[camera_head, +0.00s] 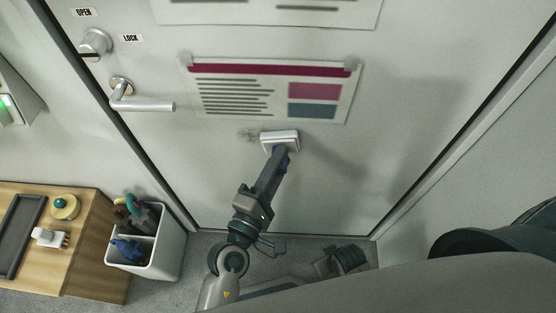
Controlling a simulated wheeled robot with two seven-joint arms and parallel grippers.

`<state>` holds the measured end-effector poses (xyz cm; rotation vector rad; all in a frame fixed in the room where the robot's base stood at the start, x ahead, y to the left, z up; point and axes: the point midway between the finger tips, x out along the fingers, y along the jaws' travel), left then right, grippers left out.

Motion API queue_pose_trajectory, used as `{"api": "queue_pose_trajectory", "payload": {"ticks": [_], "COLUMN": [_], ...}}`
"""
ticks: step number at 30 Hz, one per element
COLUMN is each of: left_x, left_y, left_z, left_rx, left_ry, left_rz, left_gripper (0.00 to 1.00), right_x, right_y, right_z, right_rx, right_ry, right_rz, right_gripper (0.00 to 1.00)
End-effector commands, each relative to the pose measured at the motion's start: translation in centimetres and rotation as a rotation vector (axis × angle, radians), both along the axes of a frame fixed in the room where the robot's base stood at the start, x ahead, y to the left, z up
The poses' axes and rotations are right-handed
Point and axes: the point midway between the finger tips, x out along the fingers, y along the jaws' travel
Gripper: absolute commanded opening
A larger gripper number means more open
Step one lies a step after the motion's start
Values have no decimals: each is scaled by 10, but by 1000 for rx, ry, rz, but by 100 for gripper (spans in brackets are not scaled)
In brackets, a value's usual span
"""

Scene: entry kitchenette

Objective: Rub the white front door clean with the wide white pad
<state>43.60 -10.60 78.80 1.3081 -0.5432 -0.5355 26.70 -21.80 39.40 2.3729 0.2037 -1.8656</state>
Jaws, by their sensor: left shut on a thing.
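The white front door (330,180) fills the middle of the head view, with a lever handle (145,104) and a round lock knob (95,43) at its left side. My left gripper (279,153) is shut on the wide white pad (280,138) and holds it up at the door, below the poster. The pad appears to touch the door, but the contact itself is hidden. A faint grey smudge (248,135) shows on the door just left of the pad. My right gripper is not clearly in view.
A poster (240,98) with a magenta band is on the door above the pad. A white bin (170,249) with several items stands on the floor at the left, beside a wooden cabinet (90,240). A dark rounded object (480,241) is at the lower right.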

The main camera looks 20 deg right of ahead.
Motion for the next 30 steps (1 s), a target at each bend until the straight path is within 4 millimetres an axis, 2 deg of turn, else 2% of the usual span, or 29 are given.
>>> {"api": "queue_pose_trajectory", "payload": {"ticks": [14, 30], "left_x": [4, 13], "left_y": [1, 33], "left_z": [1, 1], "left_rx": [0, 0], "left_ry": [-3, -4], "left_rz": [1, 3], "left_gripper": [0, 0], "right_x": [0, 0], "right_y": [0, 0], "right_z": [4, 8], "right_rx": [0, 0], "right_ry": [0, 0], "right_rz": [0, 0], "right_gripper": [31, 31]}}
